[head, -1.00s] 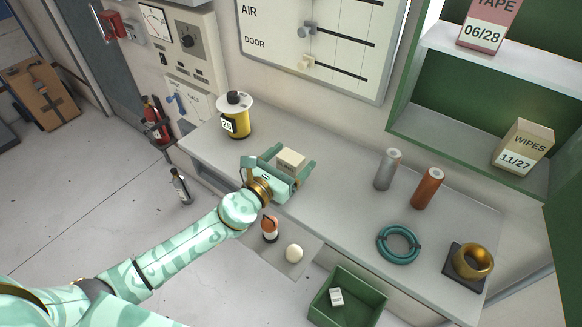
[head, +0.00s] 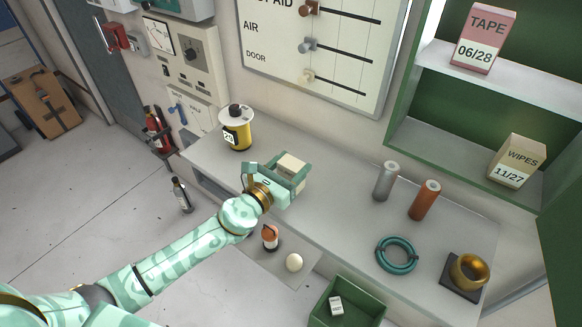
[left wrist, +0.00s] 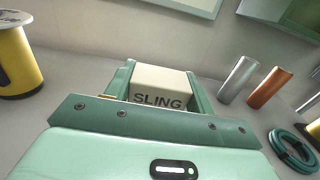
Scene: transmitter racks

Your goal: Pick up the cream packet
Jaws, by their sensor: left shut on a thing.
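The cream packet (head: 290,167) is a small box with rounded edges, and it also shows in the left wrist view (left wrist: 160,84) with the word "SLING" on its near face. My left gripper (head: 290,172) is shut on it, with one finger on each side of the packet, as the left wrist view (left wrist: 163,85) shows. The packet is over or on the grey bench; I cannot tell whether it touches the surface. My right gripper is not in view.
A yellow canister (head: 237,132) stands to the left on the bench (head: 330,205). A green bin (head: 372,305) is below the front edge.

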